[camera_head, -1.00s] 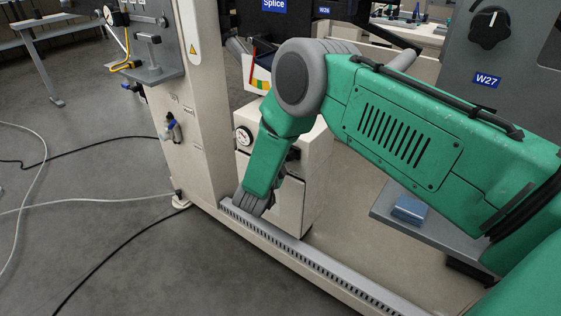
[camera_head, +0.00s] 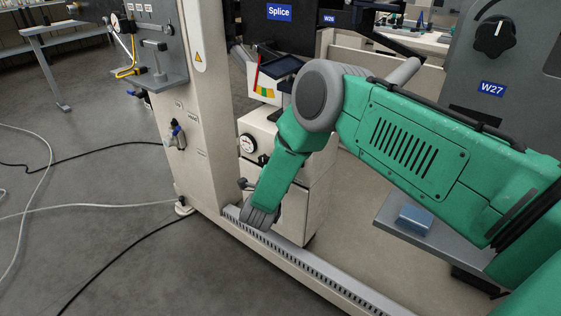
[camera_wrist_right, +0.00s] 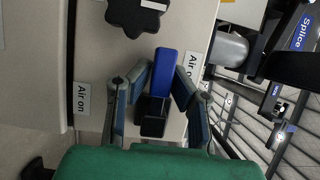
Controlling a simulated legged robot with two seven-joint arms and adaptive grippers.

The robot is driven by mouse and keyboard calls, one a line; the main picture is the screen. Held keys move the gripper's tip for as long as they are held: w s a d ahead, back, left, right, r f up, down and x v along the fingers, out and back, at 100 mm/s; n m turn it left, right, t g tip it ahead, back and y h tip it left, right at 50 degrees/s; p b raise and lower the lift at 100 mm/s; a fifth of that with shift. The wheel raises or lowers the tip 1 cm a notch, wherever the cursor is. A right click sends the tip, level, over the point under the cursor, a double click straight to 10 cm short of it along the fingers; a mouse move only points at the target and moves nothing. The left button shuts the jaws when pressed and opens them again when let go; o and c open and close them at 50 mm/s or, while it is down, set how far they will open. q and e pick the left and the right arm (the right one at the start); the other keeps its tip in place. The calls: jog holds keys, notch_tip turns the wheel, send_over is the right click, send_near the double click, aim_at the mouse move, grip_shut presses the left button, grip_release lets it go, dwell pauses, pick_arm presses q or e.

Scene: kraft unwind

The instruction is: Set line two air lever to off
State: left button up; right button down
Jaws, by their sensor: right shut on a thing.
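The lever cannot be made out clearly there. My left gripper is not in view.
A black knob (camera_wrist_right: 138,14) sits close beyond the lever in the wrist view. A round gauge (camera_head: 247,143) is on the cabinet. A cream post (camera_head: 212,100) with another blue-handled valve (camera_head: 177,135) stands left. The slotted rail (camera_head: 300,258) runs low in front.

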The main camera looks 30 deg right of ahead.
dwell(0.3)
jog(key=c, duration=1.5)
grip_release()
jog(key=v, duration=1.2)
jog(key=shift+f, duration=0.1)
